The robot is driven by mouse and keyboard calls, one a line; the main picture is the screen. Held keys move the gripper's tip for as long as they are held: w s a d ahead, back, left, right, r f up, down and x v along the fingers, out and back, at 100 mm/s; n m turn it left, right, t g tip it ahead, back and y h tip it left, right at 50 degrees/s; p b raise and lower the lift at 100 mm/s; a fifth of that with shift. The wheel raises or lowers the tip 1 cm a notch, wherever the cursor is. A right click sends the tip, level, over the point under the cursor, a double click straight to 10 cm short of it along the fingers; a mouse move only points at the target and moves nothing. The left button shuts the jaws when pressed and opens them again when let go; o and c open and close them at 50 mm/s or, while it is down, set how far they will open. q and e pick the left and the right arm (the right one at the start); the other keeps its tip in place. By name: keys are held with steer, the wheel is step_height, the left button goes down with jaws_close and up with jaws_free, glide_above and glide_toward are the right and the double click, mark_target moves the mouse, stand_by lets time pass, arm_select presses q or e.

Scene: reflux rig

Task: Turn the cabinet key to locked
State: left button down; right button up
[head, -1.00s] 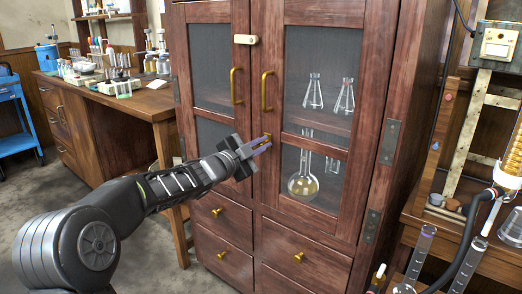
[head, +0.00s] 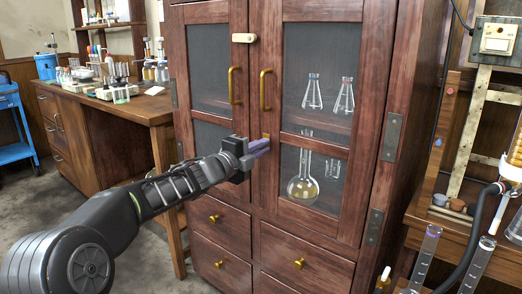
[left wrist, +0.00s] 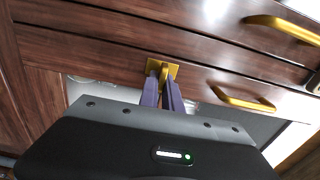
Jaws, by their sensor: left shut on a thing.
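The dark red-brown wooden cabinet (head: 262,215) stands in the middle of the head view with its glazed doors closed. The cabinet key (left wrist: 164,75) sits in a small brass lock plate (left wrist: 151,66) on the door edge in the left wrist view. The plate also shows as a small gold patch in the head view (head: 266,136). My left gripper (head: 264,147) has its purple fingers shut on the key, one on each side; they also show in the left wrist view (left wrist: 163,84). The fingers hide most of the key in the head view. My right gripper is not in view.
Two brass door handles (head: 266,90) and a cream latch (head: 244,38) are above the lock. Drawers with brass knobs (head: 299,264) are below. Glassware, including a round flask (head: 303,188), stands behind the door panes. A wooden bench (head: 150,110) stands at the left.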

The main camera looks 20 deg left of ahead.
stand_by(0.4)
arm_select(q)
steer(key=c, duration=1.5)
jaws_free()
steer(key=shift+c, duration=0.2)
steer(key=v, duration=0.7)
steer(key=shift+s+p, duration=0.4)
steer(key=shift+p, duration=0.05)
steer(key=shift+a, duration=0.1)
